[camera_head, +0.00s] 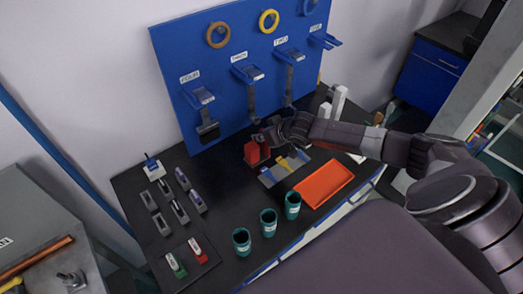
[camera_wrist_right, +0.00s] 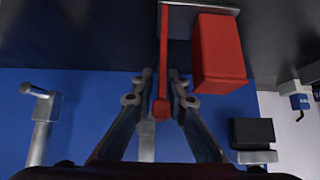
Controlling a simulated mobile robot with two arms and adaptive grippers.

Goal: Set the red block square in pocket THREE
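A red block (camera_head: 252,153) stands upright on the black worktop below the blue board. The THREE label (camera_head: 239,57) is on the board above a small blue-grey holder (camera_head: 252,74). My left gripper is not in view.
The blue board (camera_head: 175,60) rises behind the worktop with several labelled holders. An orange tray (camera_head: 323,184), several green cups (camera_head: 269,222) and a blue, grey and yellow piece (camera_head: 283,168) lie in front. Several grey blocks (camera_head: 180,212) stand at left.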

